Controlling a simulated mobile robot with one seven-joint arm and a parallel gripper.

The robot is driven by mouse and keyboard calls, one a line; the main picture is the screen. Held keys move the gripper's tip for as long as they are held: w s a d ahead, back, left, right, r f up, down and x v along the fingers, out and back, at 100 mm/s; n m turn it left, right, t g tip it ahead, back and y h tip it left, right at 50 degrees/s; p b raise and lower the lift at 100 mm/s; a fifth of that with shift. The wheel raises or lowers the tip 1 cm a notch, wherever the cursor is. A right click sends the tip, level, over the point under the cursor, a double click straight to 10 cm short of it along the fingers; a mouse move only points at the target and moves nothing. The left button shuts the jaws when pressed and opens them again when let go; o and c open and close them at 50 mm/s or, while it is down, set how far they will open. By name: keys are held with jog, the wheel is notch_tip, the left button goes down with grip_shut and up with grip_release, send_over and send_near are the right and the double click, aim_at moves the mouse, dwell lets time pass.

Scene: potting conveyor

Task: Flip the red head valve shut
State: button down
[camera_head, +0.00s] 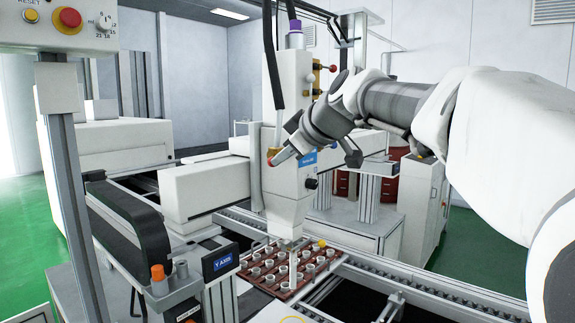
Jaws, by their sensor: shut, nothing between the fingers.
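The white dispensing head (286,195) stands upright in the middle of the head camera view, over the potting tray. A small red part (269,161), which looks like the red head valve, shows at the head's left edge, with an orange-yellow piece just above it. My gripper (278,158) reaches in from the right across the front of the head. It is shut and empty, its tip right at the red part. I cannot tell whether they touch. The tip hides part of the valve, and its handle angle is not clear.
A red ball knob (333,68) sticks out at the head's upper right. A black hose (271,60) hangs beside the head. The dark red tray (295,291) with several white cups lies below on the conveyor (433,290). A control box with a red button (69,19) stands at upper left.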

jog(key=f+n+t+b, duration=0.1)
jog(key=n+t+b, duration=0.1)
jog(key=b, duration=0.4)
jog(key=f+n+t+h+b, duration=0.1)
jog(key=f+n+t+b, duration=0.1)
jog(key=b, duration=0.5)
jog(key=w+f+n+t+b, duration=0.1)
jog(key=f+n+t+b, duration=0.1)
jog(key=b, duration=0.5)
jog(key=shift+d+f+n+h, duration=0.15)
jog(key=shift+d+n+h, duration=0.15)
jog(key=shift+d, duration=0.1)
